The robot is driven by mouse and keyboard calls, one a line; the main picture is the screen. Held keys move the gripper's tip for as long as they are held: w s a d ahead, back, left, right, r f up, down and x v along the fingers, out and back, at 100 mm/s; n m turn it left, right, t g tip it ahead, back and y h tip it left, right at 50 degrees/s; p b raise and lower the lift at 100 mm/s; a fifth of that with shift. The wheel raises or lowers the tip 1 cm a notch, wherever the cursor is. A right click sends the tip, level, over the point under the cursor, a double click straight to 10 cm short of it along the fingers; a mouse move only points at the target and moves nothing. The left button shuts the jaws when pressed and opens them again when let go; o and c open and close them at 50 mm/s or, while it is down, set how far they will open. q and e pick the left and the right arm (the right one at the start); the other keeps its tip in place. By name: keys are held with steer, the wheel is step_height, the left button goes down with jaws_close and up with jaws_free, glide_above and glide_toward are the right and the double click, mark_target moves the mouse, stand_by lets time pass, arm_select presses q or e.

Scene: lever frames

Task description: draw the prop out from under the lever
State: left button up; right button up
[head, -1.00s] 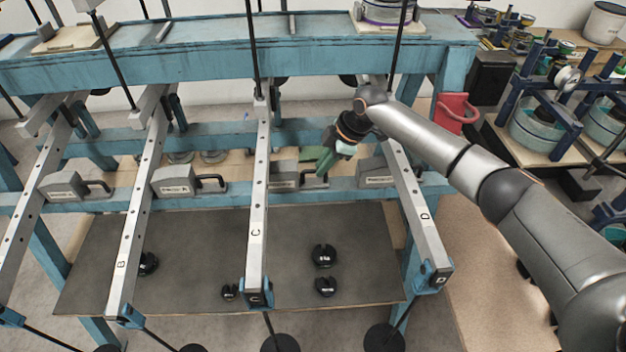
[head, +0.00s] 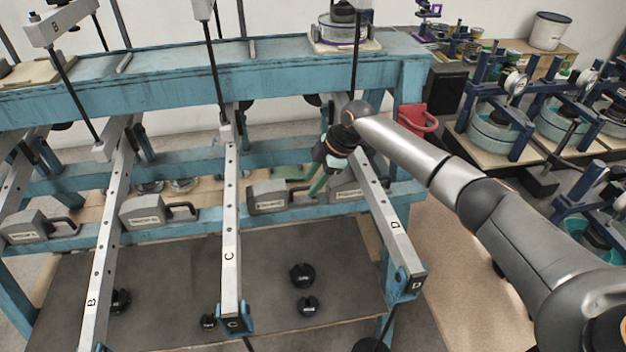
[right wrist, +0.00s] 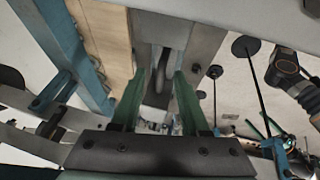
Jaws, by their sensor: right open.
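My right gripper (head: 314,186) reaches in from the right between levers C (head: 229,215) and D (head: 380,205). It is at the black handle (head: 302,193) of the grey prop block (head: 268,198) beside lever C. In the right wrist view its two green fingers (right wrist: 158,92) are apart, with a dark looped handle (right wrist: 158,72) showing between and beyond them. I cannot tell whether they touch it. Another grey block (head: 346,192) sits by lever D, partly hidden by my gripper. My left gripper does not show in the head view.
More grey blocks with black handles (head: 145,211) stand on the blue frame (head: 200,85) to the left. Thin black rods hang close by. A red bracket (head: 418,120) is at the frame's right end. Black slotted weights (head: 302,275) lie on the dark board below.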

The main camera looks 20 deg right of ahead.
steer(key=shift+r, duration=0.1)
steer(key=v, duration=1.2)
steer(key=shift+r+b, duration=0.15)
steer(key=shift+b, duration=0.15)
steer(key=shift+s, duration=0.15)
